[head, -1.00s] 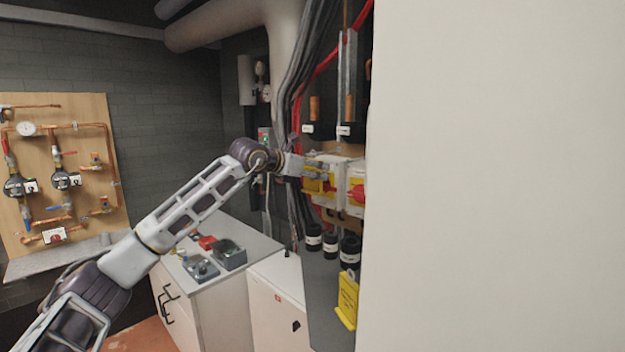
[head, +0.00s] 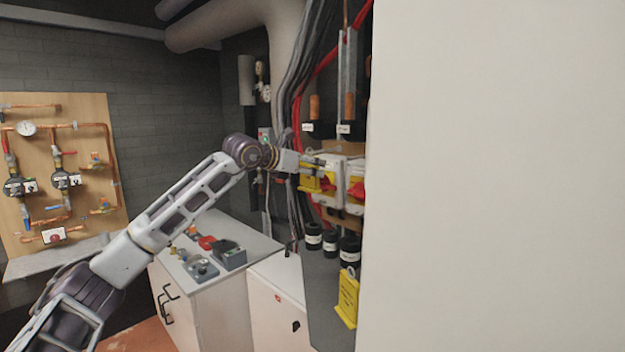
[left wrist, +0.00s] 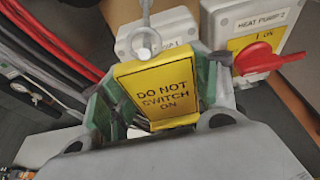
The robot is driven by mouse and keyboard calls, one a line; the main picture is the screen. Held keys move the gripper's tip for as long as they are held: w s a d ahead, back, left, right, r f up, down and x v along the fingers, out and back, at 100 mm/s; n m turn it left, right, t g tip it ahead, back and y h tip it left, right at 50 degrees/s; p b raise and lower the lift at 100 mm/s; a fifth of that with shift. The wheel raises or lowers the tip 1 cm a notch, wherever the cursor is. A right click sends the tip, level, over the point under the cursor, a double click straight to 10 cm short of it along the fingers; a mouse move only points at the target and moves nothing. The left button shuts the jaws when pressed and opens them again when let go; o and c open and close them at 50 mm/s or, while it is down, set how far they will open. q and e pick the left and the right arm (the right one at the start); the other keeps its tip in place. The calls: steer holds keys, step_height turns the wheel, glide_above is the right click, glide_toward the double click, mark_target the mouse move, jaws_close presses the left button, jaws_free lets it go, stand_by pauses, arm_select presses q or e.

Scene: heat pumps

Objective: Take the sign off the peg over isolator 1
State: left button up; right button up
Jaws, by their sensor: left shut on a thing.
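The yellow sign reading "DO NOT SWITCH ON" (left wrist: 160,90) is between the fingers of my left gripper (left wrist: 160,105) in the left wrist view. The gripper is shut on it. A grey ring (left wrist: 143,42) shows at the sign's top edge; I cannot tell whether it still touches the peg. In the left wrist view isolator 1 (left wrist: 180,28) is mostly hidden behind the sign. My right gripper is not in view.
The second isolator (head: 356,190), labelled heat pump 2, stands close on the right with a red handle (left wrist: 270,58). Another yellow sign (head: 347,298) hangs lower down. Cables (head: 290,90) run close by on the left. A pale surface (head: 500,180) blocks the right side.

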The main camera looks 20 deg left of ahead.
arm_select(q)
steer(key=s+a+b, duration=0.2)
steer(key=s+b, duration=0.2)
steer(key=s, duration=0.2)
stand_by(2.7)
